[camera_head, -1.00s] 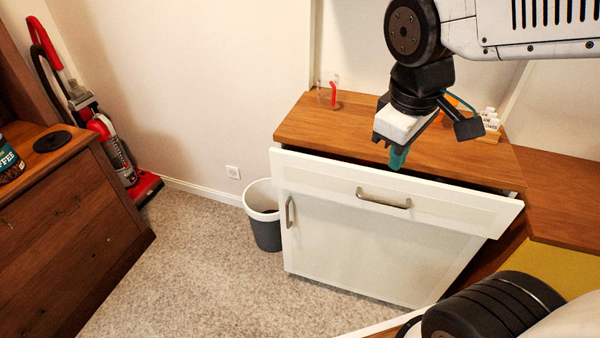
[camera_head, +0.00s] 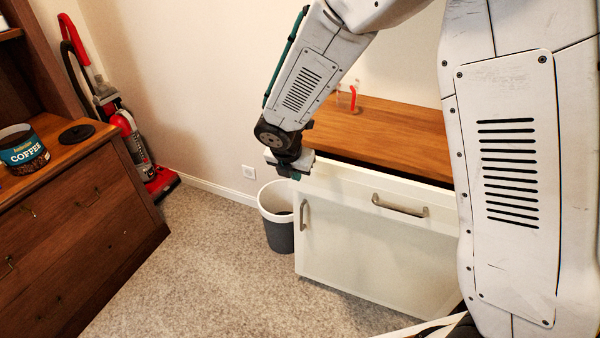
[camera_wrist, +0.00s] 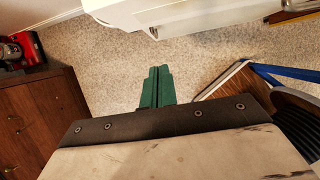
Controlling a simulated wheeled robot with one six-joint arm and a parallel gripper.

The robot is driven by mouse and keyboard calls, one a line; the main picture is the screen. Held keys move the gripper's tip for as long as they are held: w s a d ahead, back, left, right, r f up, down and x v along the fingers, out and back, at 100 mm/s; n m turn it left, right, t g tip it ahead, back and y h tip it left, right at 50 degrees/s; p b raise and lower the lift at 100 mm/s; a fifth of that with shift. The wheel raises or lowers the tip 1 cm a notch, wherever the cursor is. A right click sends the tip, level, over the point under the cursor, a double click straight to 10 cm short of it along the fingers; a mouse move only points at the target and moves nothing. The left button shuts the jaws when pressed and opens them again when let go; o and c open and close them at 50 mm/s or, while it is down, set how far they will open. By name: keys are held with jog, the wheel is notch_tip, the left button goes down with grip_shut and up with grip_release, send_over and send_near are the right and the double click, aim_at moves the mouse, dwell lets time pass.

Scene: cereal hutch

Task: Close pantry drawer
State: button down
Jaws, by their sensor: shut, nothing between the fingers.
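The white pantry drawer (camera_head: 345,187) is at the top of a white cabinet, below a wooden counter. It stands partly open, with a dark gap between its front and the counter. Its metal handle (camera_head: 400,207) faces the room. My gripper (camera_head: 296,175) is at the left end of the drawer front, pointing down. Whether it touches the front is unclear. The wrist view shows its green fingers (camera_wrist: 157,86) shut together and empty above the carpet. White cabinetry (camera_wrist: 125,12) crosses the top there. My arm hides the drawer's right end in the head view.
A grey and white bin (camera_head: 277,215) stands beside the cabinet's left side. A brown dresser (camera_head: 75,215) with a coffee can (camera_head: 22,150) is at left, near a red vacuum (camera_head: 135,150). Carpet (camera_head: 215,270) between them is clear.

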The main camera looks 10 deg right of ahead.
aim_at(306, 178)
jog(key=w+d+f, duration=0.1)
jog(key=f, duration=0.1)
jog(key=w+d+f, duration=0.1)
jog(key=w+f, duration=0.1)
jog(key=f, duration=0.1)
jog(key=w+d+f, duration=0.1)
jog(key=w+f, duration=0.1)
jog(key=shift+d+f, duration=0.25)
jog(key=shift+f, duration=0.1)
jog(key=shift+w+d, duration=0.3)
jog(key=shift+w, duration=0.1)
